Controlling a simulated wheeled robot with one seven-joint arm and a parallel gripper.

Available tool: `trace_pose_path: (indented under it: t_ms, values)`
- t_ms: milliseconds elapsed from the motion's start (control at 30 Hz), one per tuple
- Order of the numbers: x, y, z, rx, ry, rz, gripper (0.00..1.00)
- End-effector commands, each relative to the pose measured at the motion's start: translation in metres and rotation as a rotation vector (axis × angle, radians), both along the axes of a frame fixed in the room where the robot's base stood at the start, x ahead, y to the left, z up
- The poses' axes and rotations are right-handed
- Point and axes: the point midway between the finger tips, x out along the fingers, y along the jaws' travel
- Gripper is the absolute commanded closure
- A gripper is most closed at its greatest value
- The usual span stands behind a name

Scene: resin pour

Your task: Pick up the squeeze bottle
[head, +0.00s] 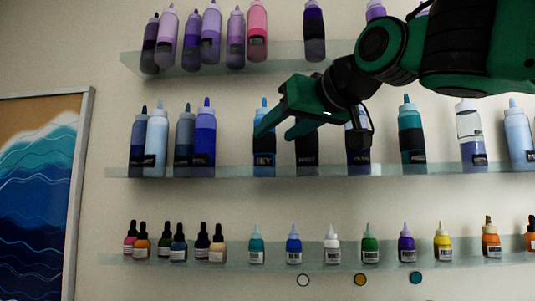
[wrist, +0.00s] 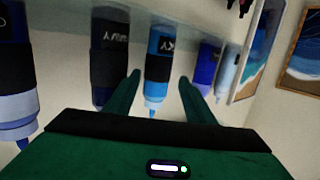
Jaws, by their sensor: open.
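Several squeeze bottles stand on wall shelves; the task does not say which one is meant. A light-blue bottle (head: 264,143) with a dark label reading like "SKY" stands upright on the middle shelf. In the wrist view this blue bottle (wrist: 158,68) appears upside down, between my finger tips in the picture. My gripper (head: 272,133) is open and empty, its fingers pointing toward the upper part of that bottle. In the wrist view my gripper (wrist: 160,77) shows both fingers apart; I cannot tell whether the tips reach around the bottle. A dark navy bottle (head: 307,157) stands just right of it.
The glass middle shelf (head: 235,171) also holds a blue bottle (head: 204,140) to the left and a teal bottle (head: 411,130) to the right. The upper shelf (head: 185,62) and the lower shelf (head: 340,258) hold more bottles. A wave picture (head: 40,190) hangs at left.

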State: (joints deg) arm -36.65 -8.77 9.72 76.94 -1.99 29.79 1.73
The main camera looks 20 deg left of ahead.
Motion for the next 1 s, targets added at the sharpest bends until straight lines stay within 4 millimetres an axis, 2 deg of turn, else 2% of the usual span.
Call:
trace_pose_path:
  t_ms: [100, 333, 633, 967, 1000]
  values:
    - [0.013, 0.007, -0.003, -0.001, 0.001, -0.007, 0.51]
    - [0.024, 0.015, -0.006, -0.001, 0.001, -0.011, 0.51]
    - [0.048, 0.043, -0.016, -0.001, 0.0, -0.011, 0.51]
    - [0.054, 0.048, -0.017, -0.001, -0.001, -0.013, 0.51]
    - [0.054, 0.048, -0.017, -0.001, -0.001, -0.012, 0.53]
